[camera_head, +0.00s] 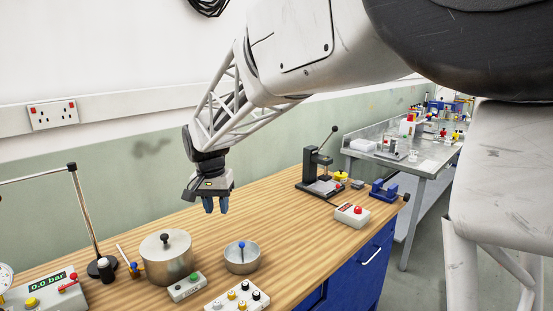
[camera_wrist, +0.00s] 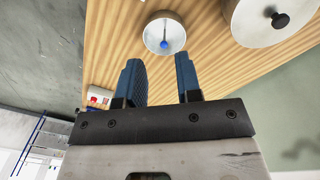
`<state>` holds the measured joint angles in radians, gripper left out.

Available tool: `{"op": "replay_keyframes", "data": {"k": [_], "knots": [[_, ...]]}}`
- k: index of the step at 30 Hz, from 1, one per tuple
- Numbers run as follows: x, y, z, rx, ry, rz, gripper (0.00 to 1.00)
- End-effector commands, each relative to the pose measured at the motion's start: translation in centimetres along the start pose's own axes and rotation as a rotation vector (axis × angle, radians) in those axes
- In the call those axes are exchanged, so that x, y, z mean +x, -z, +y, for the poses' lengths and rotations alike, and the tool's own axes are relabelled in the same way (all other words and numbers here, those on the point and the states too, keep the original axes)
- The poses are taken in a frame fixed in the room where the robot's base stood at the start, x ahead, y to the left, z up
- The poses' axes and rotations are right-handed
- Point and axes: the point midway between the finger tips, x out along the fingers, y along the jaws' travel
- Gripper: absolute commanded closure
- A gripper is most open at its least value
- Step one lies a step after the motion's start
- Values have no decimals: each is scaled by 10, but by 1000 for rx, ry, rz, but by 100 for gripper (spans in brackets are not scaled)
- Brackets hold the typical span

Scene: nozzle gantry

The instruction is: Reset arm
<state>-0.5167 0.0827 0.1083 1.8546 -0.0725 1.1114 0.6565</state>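My gripper (camera_head: 216,204) hangs in the air above the wooden bench (camera_head: 283,206), fingers pointing down, behind and left of a small metal bowl (camera_head: 241,263) in the head view. In the wrist view my gripper (camera_wrist: 161,82) shows two blue fingers with a clear gap between them. Nothing is between them. The bowl (camera_wrist: 151,36) lies beyond the fingertips there, with a blue-tipped item (camera_wrist: 164,43) in it. My arm reaches in from the upper right.
A lidded metal pot (camera_head: 166,262), a green-button box (camera_head: 187,287) and a box of several knobs (camera_head: 237,298) stand near the bowl. A pressure readout (camera_head: 47,283) reads 0.0 bar. A lever press (camera_head: 317,170), red-button box (camera_head: 352,214) and blue vise (camera_head: 384,189) stand right. Mid-bench is clear.

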Motion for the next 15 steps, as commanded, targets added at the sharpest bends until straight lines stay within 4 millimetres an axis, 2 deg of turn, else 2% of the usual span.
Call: {"op": "replay_keyframes", "data": {"k": [1,3,15], "knots": [[-5,-4,17,1,6,5,68],[-9,-10,38,-2,13,12,68],[-22,-56,149,-19,45,48,68]]}}
